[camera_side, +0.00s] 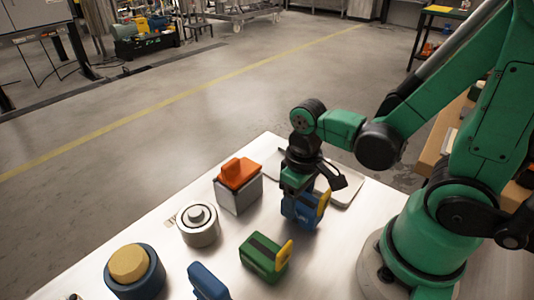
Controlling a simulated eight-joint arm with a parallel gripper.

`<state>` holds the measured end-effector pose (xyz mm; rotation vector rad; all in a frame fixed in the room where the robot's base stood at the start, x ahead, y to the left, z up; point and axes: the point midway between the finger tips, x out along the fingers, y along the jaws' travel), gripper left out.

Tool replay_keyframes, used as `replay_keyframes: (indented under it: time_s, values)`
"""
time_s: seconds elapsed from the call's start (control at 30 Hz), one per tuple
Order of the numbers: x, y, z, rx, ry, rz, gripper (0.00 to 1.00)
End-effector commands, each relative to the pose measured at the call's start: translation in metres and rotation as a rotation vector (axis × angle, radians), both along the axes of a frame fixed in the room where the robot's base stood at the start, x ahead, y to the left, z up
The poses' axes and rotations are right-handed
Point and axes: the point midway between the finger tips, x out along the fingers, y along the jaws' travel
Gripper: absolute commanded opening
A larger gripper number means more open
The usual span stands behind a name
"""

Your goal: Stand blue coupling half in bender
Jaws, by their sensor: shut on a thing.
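My gripper (298,188) points down at the right part of the metal table and is shut on a blue block-like part (300,211) with a yellow tab on its right side. I take this for the blue coupling half; its top is hidden by my gripper. It is low over the table, and I cannot tell whether it touches. I cannot tell for sure which thing is the bender. A green block (262,256) with a yellow tab lies in front of my gripper. Another blue part (207,281) is cut off by the bottom edge.
A grey block with an orange top (239,174) and a metal cylinder (199,225) stand to the left. A blue ring with a yellow top (130,264) stands at the front left. A flat metal tray (348,188) lies behind my gripper. The table's middle has small clear gaps.

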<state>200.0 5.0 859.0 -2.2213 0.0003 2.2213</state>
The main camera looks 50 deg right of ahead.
Motion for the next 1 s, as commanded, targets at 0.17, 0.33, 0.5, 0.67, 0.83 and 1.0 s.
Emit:
replay_keyframes:
  time_s: [0.17, 0.33, 0.5, 0.67, 0.83, 1.0]
  values:
    - [0.0, 0.0, 0.009, 0.0, 0.0, 0.0, 0.01]
    - [0.0, 0.0, 0.02, 0.0, 0.0, 0.0, 0.01]
    - [0.0, 0.0, 0.03, 0.0, 0.0, 0.0, 0.01]
    - [0.0, 0.0, 0.035, 0.0, 0.0, 0.0, 0.01]
    - [0.0, 0.0, 0.035, 0.0, 0.0, 0.0, 0.01]
    - [0.007, -0.002, 0.039, 0.0, 0.0, -0.001, 0.01]
